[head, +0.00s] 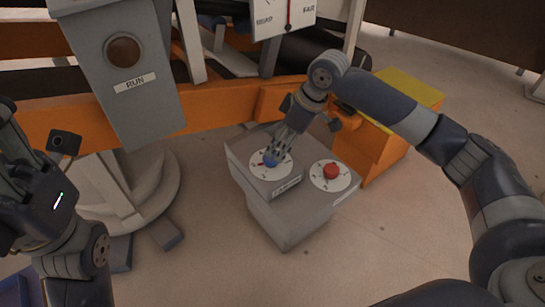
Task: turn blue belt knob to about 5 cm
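The blue belt knob (271,159) sits on a white round dial (284,170) on top of a grey pedestal box (259,184). My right gripper (274,154) points down onto the blue knob, with its fingers at or around it. The fingers cover part of the knob, so I cannot tell how firmly they hold it. A red mark shows at the dial's left side, but the dial numbers are too small to read. My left gripper (38,170) is at the left edge, away from the pedestal, and its fingertips are not clearly visible.
A red knob (331,171) on a second dial stands right of the blue one. A grey post box labelled RUN (135,82) with a dark round button stands at left. A gauge (285,14) with a red needle is at the top. An orange and yellow block (385,145) is behind my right arm.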

